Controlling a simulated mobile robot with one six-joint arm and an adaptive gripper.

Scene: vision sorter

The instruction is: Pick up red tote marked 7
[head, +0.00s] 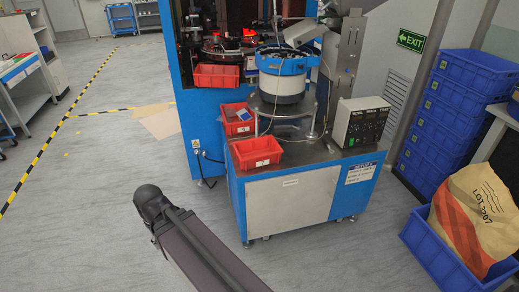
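Three red totes show in the head view. One red tote (217,76) sits on a ledge at the front of the tall blue machine. A second red tote (236,128) sits on the left part of the blue cabinet's top and holds small items, one of them blue. A third red tote (257,153) sits at the cabinet's front left corner. Each has a small pale label on its front, too small to read, so I cannot tell which is marked 7. My arm link reaches up from the bottom; my gripper is not in view.
The blue cabinet (290,205) carries a bowl feeder (283,85) and a control box (361,122). Stacked blue crates (450,110) and a large sack (478,220) in a blue bin stand at the right. Grey floor (100,190) is open at the left.

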